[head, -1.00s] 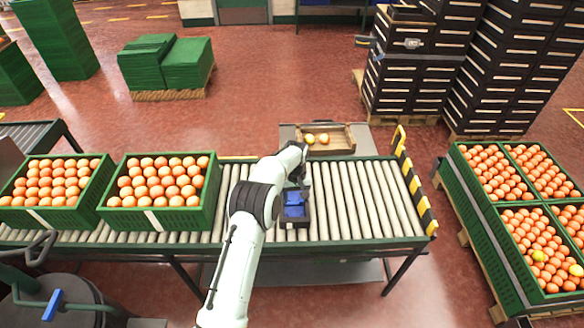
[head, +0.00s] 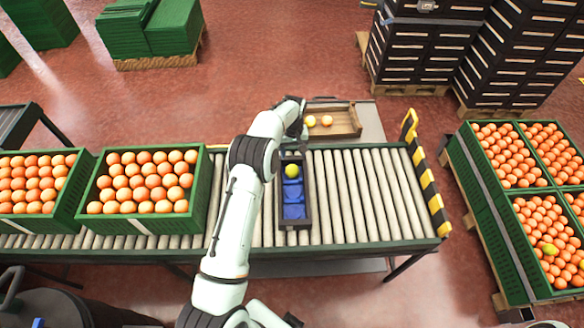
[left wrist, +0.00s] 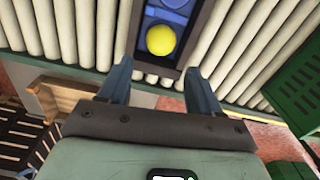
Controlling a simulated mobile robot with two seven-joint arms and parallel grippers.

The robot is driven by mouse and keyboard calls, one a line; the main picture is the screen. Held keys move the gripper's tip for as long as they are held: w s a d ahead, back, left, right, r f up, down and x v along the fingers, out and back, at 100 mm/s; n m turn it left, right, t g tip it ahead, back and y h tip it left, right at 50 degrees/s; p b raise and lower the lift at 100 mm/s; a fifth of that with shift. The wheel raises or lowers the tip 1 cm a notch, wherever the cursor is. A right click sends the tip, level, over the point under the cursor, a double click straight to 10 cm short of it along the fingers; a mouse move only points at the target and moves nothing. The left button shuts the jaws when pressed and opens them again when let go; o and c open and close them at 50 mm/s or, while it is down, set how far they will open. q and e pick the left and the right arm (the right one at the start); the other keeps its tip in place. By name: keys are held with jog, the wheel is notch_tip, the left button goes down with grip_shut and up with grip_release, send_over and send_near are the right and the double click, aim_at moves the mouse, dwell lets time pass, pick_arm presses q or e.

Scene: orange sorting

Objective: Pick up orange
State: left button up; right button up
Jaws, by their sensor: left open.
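A yellow-green orange (head: 292,171) sits near the far end of a narrow black box with blue compartments (head: 307,205) on the roller conveyor. It also shows in the left wrist view as a yellow ball (left wrist: 161,40). My left gripper (head: 303,136) is at the box's far end, just beyond the orange. In the left wrist view its two fingers (left wrist: 158,78) are spread apart and empty, with the orange past the tips and apart from them. Two more yellowish oranges (head: 327,120) lie in a wooden tray (head: 346,122) behind the conveyor. My right gripper is not seen.
Green crates full of oranges (head: 118,225) stand on the conveyor's left. More green crates (head: 488,215) stand on the floor at right. A yellow-black striped guard (head: 430,190) closes the conveyor's right end. The rollers (head: 365,195) right of the box are clear.

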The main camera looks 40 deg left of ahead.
pick_arm(q)
send_over(292, 168)
notch_tip(292, 168, down, 5)
jog(key=shift+d, duration=0.15)
jog(key=shift+w+a+f+p, duration=0.1)
jog(key=shift+f+p, duration=0.15)
jog(key=shift+f, duration=1.35)
jog(key=shift+w+a+f+p, duration=0.1)
jog(key=shift+f+p, duration=0.15)
jog(key=shift+f, duration=1.3)
jog(key=shift+s, duration=0.1)
jog(key=c, duration=0.7)
